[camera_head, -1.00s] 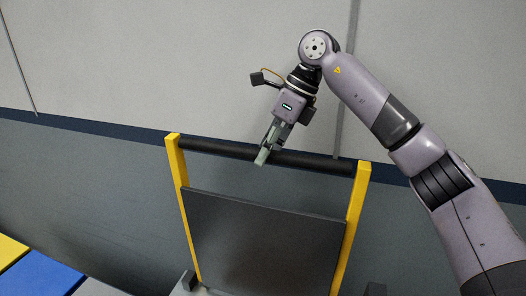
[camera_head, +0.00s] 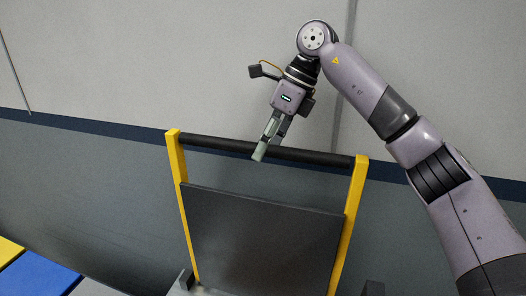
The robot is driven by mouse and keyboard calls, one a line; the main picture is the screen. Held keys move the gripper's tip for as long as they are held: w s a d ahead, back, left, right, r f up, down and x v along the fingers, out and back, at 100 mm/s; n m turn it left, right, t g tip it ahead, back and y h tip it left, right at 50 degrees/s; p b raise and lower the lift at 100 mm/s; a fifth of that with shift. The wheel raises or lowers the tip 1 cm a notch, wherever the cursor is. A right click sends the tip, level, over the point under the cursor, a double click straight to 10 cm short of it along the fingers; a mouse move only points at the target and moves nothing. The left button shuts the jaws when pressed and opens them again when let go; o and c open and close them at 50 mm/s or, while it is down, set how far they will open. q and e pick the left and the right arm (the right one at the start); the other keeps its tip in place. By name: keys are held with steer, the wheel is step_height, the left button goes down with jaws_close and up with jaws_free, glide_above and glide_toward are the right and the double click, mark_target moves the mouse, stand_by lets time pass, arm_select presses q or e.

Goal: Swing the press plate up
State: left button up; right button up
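The press plate (camera_head: 262,240) is a dark grey panel that stands upright, leaning slightly, between two yellow side arms. A black handle bar (camera_head: 215,145) joins the tops of these arms. My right gripper (camera_head: 264,148) reaches down from above to the middle of the bar. Its fingers overlap the bar in the picture, and one fingertip shows in front of it. I cannot tell whether they are closed on the bar. The plate's lower edge is partly out of frame.
A grey wall (camera_head: 120,60) with a dark blue stripe rises behind the plate. Yellow and blue panels (camera_head: 38,275) lie at the lower left. Space left of the frame looks free.

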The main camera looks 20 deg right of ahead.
steer(key=v, duration=0.9)
steer(key=shift+s+d+r, duration=0.1)
steer(key=shift+d+r, duration=0.05)
steer(key=shift+r, duration=0.15)
steer(key=shift+d+r, duration=0.2)
